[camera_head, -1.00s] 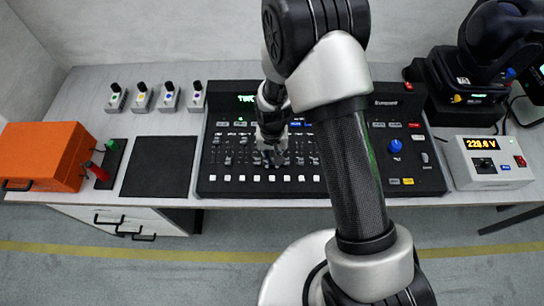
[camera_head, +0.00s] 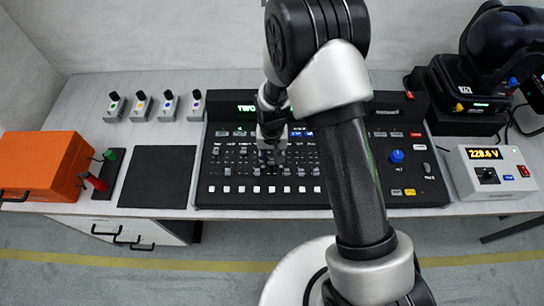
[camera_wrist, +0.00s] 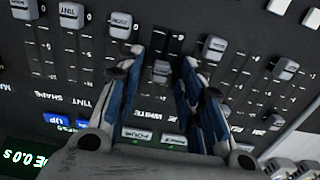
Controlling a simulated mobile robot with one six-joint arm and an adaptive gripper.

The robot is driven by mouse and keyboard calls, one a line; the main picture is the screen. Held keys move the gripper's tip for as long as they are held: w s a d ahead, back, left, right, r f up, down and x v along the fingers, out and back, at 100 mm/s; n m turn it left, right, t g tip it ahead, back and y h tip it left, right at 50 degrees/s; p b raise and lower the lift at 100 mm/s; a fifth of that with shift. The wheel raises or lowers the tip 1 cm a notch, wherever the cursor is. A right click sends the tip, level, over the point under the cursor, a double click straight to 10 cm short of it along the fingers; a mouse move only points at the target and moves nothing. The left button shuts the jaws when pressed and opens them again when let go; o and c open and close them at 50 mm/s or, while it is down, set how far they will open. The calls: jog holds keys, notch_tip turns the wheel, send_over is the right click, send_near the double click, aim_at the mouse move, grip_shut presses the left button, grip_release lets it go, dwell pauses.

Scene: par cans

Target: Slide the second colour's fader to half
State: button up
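The black lighting console (camera_head: 214,190) lies on the bench in the head view, with rows of grey-capped faders and a line of white buttons along its front. My gripper (camera_head: 271,156) is over the console's fader area. In the wrist view my gripper (camera_wrist: 162,60) is open, its two blue-padded fingers pointing at the panel. A grey fader cap (camera_wrist: 161,68) sits between the fingers, with a gap visible on either side. The printing near it seems to read WHITE, upside down. Which fader is the second colour's, I cannot tell. The console's green display (camera_wrist: 25,155) is partly cut off.
Other fader caps stand close by, such as one left of the fingers (camera_wrist: 121,24) and one right (camera_wrist: 214,47). An orange case (camera_head: 40,162), a black mat (camera_head: 157,177) and a red-handled lever (camera_head: 95,182) lie left. A power unit (camera_head: 492,170) stands right.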

notch_tip(320, 180, up, 12)
dwell(0.6)
dwell(0.4)
notch_tip(320, 180, up, 9)
jog(key=t, duration=0.1)
send_over(273, 160)
jog(key=s+d, duration=0.2)
jog(key=d, duration=0.1)
jog(key=s+d+r+t, duration=0.1)
jog(key=s+d+r, duration=0.4)
jog(key=r, duration=0.4)
jog(key=s+d+r+t, duration=0.1)
jog(key=s+d+r, duration=0.1)
jog(key=s, duration=0.5)
jog(key=s+d+r+t, duration=0.1)
jog(key=s+d+r, duration=0.1)
jog(key=s, duration=0.5)
jog(key=shift+s+r+t, duration=0.3)
jog(key=shift+s+r, duration=0.1)
jog(key=shift+r, duration=0.05)
jog(key=shift+d, duration=0.15)
